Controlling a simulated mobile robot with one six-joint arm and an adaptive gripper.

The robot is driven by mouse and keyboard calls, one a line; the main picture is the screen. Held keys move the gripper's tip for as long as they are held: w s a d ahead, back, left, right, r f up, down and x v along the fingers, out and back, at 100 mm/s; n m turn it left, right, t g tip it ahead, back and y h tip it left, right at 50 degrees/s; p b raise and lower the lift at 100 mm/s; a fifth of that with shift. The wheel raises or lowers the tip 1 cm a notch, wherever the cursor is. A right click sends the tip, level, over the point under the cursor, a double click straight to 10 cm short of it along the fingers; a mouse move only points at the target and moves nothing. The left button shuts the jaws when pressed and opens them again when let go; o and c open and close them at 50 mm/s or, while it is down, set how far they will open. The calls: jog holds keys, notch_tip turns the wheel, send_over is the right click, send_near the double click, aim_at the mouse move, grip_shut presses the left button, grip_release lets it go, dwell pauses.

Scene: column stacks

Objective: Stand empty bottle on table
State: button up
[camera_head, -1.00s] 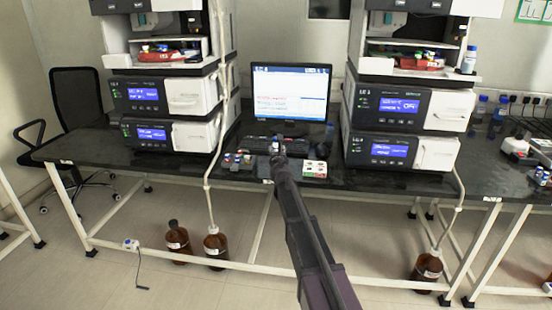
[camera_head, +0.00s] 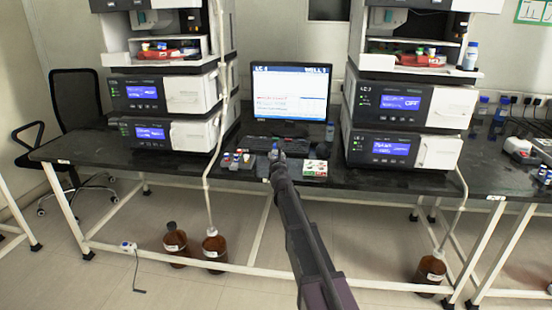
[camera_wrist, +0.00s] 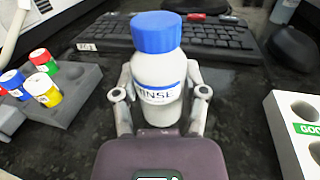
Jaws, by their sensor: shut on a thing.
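A whitish bottle with a blue cap and a label reading "RINSE" (camera_wrist: 157,75) stands upright between the two fingers of my gripper (camera_wrist: 162,92) in the wrist view. The gripper is shut on it.
A grey rack with colored-cap vials (camera_wrist: 62,103) is left of the bottle, and a pale block with holes and a green label (camera_wrist: 290,125) is right. A keyboard (camera_wrist: 115,33) lies behind and a mouse (camera_wrist: 298,58) back right. Instrument stacks (camera_head: 165,95) flank the monitor (camera_head: 290,95).

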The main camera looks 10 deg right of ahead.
jog(key=shift+f, duration=0.15)
jog(key=o, duration=0.8)
jog(key=shift+o, duration=0.2)
jog(key=shift+s, duration=0.2)
jog(key=s+a, duration=0.1)
jog(key=s, duration=1)
jog(key=shift+s, duration=0.3)
